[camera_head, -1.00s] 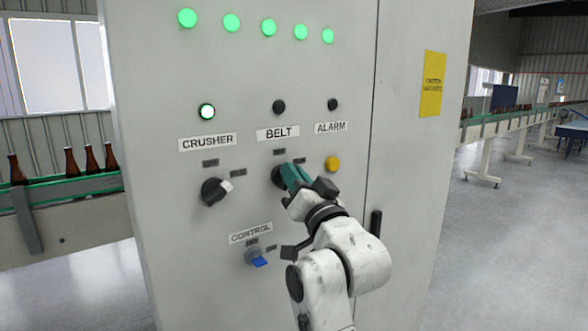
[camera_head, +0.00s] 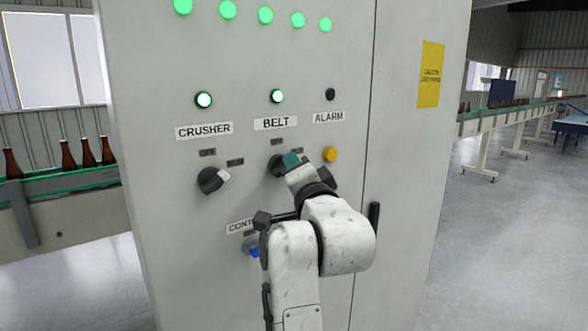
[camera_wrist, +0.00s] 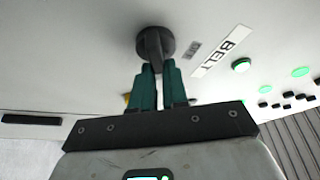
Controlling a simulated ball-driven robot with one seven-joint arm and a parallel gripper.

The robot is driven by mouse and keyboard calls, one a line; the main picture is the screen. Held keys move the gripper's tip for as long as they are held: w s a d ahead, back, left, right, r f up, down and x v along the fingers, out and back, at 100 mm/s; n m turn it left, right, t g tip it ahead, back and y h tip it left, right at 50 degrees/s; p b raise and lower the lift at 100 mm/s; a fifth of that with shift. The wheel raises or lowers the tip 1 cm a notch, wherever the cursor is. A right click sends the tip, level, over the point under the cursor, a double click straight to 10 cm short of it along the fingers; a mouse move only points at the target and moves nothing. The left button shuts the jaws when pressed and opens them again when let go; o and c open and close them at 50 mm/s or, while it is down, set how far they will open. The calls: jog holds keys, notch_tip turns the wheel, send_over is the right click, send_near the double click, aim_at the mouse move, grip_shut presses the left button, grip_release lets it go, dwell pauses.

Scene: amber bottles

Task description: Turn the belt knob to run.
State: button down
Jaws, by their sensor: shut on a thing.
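The black belt knob (camera_head: 277,166) is on the grey cabinet front, below the BELT label (camera_head: 276,123). My gripper (camera_head: 291,161) is at the knob, its green fingers shut on it. In the wrist view, the knob (camera_wrist: 153,42) has its grip bar between the tips of my gripper (camera_wrist: 157,68). The belt lamp (camera_head: 277,96) above the label glows green-white. My gripper and wrist hide part of the knob in the head view, so its pointer is not clear there.
The crusher knob (camera_head: 212,180) is to the left, under its lit lamp (camera_head: 204,100). The yellow alarm button (camera_head: 330,154) is close on the right. The blue control knob (camera_head: 254,251) below is partly hidden by my arm. A door handle (camera_head: 374,215) sticks out at right.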

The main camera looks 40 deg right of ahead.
dwell(0.4)
jog(key=c, duration=1.1)
grip_release()
jog(key=shift+c, duration=0.2)
jog(key=shift+f, duration=0.1)
jog(key=b+v, duration=0.2)
jog(key=v, duration=0.8)
jog(key=shift+s, duration=0.4)
